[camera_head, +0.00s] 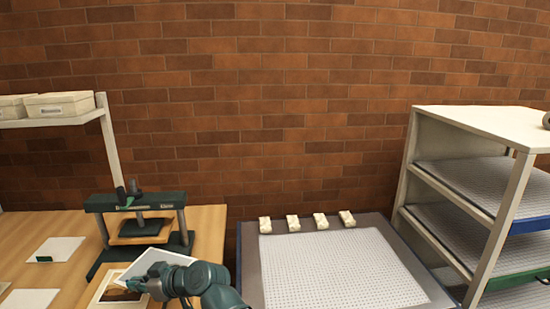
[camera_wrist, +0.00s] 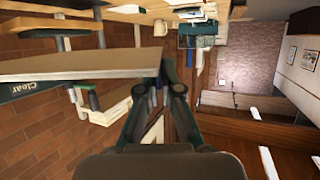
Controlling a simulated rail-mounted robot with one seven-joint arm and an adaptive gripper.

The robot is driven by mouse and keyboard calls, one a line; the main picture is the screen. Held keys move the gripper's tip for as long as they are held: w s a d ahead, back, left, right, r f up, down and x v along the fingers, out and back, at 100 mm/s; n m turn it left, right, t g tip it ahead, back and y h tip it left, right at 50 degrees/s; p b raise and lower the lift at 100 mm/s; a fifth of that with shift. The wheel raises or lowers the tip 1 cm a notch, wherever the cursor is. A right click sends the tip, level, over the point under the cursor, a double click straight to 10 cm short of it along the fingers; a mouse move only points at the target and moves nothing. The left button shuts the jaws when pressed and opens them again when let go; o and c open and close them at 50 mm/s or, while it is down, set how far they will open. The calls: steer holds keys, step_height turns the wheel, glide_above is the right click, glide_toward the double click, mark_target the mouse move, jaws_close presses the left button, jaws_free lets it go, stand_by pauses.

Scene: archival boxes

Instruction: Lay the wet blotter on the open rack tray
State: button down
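The blotter (camera_head: 158,264) is a pale flat sheet, tilted, above the left table in the head view. My gripper (camera_head: 138,286) is at its lower edge and appears shut on it. In the wrist view, the blotter (camera_wrist: 85,65) extends left from between my fingers (camera_wrist: 163,82); their tips are partly hidden. The open tray (camera_head: 335,272), with a pale perforated mesh in a grey frame, lies to the right of my gripper. Its mesh is bare, and several small white blocks (camera_head: 293,223) sit along its far edge. Whether the blotter is wet cannot be told.
A green press (camera_head: 140,222) stands on the wooden table (camera_head: 205,222) behind my gripper. A framed picture (camera_head: 108,290) lies under the blotter, with white cards (camera_head: 57,248) to the left. A rack (camera_head: 485,125) with several mesh shelves stands at the right, close to the tray.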

steer(key=w+d+r+m+t+h+p, duration=0.15)
steer(key=w+d+m+t+h, duration=0.7)
steer(key=w+d, duration=1.3)
steer(key=w+d+r+m+t+h, duration=0.1)
steer(key=w+d+m+h, duration=0.1)
steer(key=d, duration=0.8)
steer(key=w+d+r+m+h+p, duration=0.1)
steer(key=d+r+m, duration=0.1)
steer(key=d, duration=0.8)
steer(key=w+d+r+m+t+h, duration=0.1)
steer(key=w+d+m+h, duration=0.15)
steer(key=d, duration=0.75)
steer(key=shift+y, duration=0.5)
steer(key=s+f, duration=0.1)
steer(key=f, duration=0.4)
steer(key=s+f, duration=0.1)
steer(key=f, duration=0.4)
steer(key=s+f, duration=0.1)
steer(key=f, duration=0.5)
steer(key=shift+s+d, duration=0.15)
steer(key=shift+s, duration=0.1)
